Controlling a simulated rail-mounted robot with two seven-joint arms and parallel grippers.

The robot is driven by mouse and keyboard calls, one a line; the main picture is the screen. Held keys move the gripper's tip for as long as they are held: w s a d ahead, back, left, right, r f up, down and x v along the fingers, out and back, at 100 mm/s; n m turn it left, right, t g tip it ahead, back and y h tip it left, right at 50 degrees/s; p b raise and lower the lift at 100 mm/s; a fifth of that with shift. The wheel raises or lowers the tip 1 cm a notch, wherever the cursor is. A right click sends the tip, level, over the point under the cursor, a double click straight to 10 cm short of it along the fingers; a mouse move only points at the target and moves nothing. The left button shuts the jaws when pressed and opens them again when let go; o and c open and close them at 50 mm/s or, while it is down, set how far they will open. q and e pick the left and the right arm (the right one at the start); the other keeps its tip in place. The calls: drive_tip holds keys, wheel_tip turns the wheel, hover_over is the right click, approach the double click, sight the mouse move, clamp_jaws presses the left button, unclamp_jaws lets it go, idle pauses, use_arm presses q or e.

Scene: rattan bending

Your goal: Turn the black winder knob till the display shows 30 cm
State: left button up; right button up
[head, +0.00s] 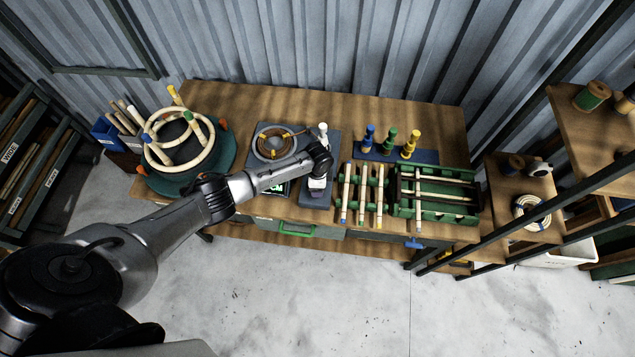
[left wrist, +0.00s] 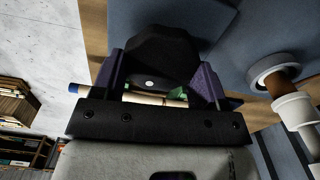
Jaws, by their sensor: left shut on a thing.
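The winder's grey-blue base (head: 328,138) stands at the middle of the workbench, beside a grey dish holding a brown coil (head: 275,143). My left arm reaches over it from the left, with the left gripper (head: 316,194) pointing down at its front part. In the left wrist view the black knob (left wrist: 162,48) sits between the purple fingers of my left gripper (left wrist: 158,80), which is shut on it. In the head view the knob is hidden under the gripper. A display (head: 273,190) shows only a sliver of green under my arm; its reading cannot be made out. My right gripper is not in view.
A green round form with pale rings (head: 190,160) stands at the left. Pale sticks (head: 362,190) lie on a green rack just right of the gripper, beside a green crate (head: 437,213). Blue, green and yellow pegs (head: 389,140) stand behind. A white-capped post (head: 323,130) rises close behind the wrist.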

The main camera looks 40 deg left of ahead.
use_arm(q)
drive_tip(key=shift+m, duration=0.4)
drive_tip(key=o, duration=0.9)
drive_tip(key=shift+r, duration=0.1)
wheel_tip(320, 180, up, 14)
drive_tip(key=shift+f+p, duration=0.2)
drive_tip(key=shift+p, duration=0.3)
idle(0.3)
